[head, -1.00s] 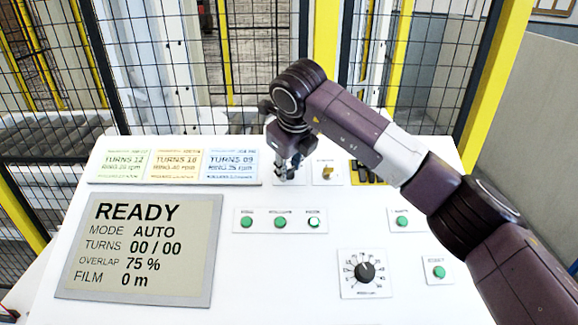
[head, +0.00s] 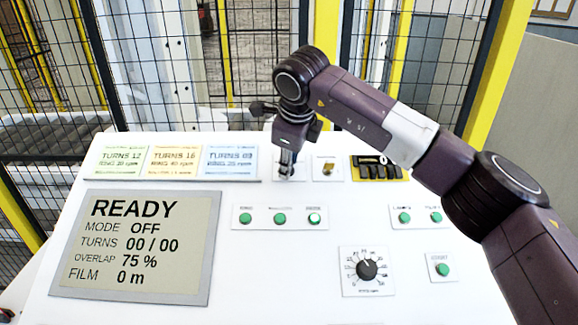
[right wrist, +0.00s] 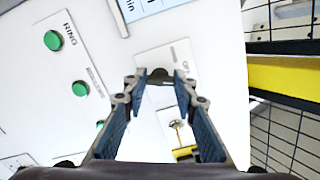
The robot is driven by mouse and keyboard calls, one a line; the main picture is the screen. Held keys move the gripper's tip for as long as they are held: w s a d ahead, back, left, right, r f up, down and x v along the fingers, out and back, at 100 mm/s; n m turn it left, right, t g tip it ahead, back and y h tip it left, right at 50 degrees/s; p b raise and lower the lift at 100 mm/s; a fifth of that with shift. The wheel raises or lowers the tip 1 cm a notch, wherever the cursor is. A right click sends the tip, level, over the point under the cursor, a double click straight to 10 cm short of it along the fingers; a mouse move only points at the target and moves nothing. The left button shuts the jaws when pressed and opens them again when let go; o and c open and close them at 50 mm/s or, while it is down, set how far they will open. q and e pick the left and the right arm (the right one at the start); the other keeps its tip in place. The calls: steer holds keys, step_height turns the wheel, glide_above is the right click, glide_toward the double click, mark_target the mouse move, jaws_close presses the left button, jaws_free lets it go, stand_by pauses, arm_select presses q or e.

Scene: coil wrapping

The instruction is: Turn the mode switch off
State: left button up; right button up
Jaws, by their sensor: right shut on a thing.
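The mode switch's white plate (head: 302,173) sits in the upper row of the panel, right of the three preset cards. My right gripper (head: 286,170) is over it from above and mostly hides the knob. In the right wrist view, the two fingers of my right gripper (right wrist: 159,84) are closed at the tips on the dark knob of the mode switch (right wrist: 159,74). The display (head: 140,247) reads READY, MODE OFF, TURNS 00 / 00, OVERLAP 75 %, FILM 0 m. My left gripper is not in view.
A small toggle (head: 329,168) sits just right of the mode switch, followed by a yellow-edged block of black switches (head: 379,170). Green lamps (head: 280,218) and a black dial (head: 367,269) are below. A mesh fence (head: 245,60) stands behind the panel.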

steer(key=shift+n, duration=1.9)
steer(key=o, duration=1.1)
steer(key=v, duration=1.2)
steer(key=shift+w+r, duration=0.15)
steer(key=shift+w, duration=0.05)
